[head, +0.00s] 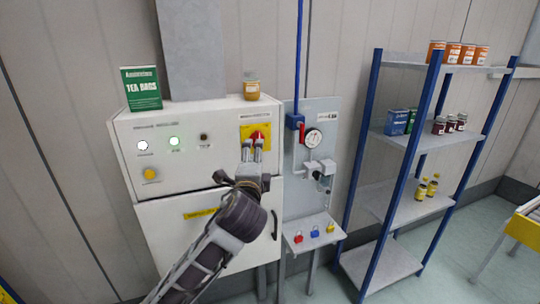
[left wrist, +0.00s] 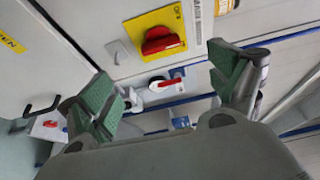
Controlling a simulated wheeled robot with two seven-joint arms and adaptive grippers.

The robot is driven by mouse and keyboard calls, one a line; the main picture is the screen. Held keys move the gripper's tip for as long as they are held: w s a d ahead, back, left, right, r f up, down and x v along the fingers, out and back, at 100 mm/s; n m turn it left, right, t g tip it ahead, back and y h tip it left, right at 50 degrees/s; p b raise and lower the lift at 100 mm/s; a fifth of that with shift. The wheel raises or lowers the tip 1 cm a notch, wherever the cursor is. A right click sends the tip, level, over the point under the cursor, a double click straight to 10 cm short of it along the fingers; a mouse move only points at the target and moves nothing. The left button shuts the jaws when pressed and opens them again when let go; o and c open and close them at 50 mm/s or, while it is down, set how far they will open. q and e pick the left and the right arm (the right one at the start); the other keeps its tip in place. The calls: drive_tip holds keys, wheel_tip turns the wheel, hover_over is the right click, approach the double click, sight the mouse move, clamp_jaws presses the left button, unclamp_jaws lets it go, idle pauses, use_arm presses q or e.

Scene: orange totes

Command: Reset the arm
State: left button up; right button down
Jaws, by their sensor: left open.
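My left arm reaches up to a white control cabinet (head: 168,211). My left gripper (head: 252,146) is just in front of the red rotary switch (head: 257,133) on its yellow plate (head: 246,130), and partly covers it. In the left wrist view, my left gripper (left wrist: 165,84) has its green-padded fingers spread wide with nothing between them. The red switch (left wrist: 162,41) shows beyond the fingers, apart from them. My right gripper is in neither view.
A green tea box (head: 141,88) and a small jar (head: 251,86) stand on the cabinet. To its right are a panel with a gauge (head: 313,138), a ledge with padlocks (head: 315,233), and a blue-posted shelf (head: 402,208) holding jars and cans.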

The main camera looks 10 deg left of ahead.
use_arm(q)
drive_tip(key=shift+f, duration=0.1)
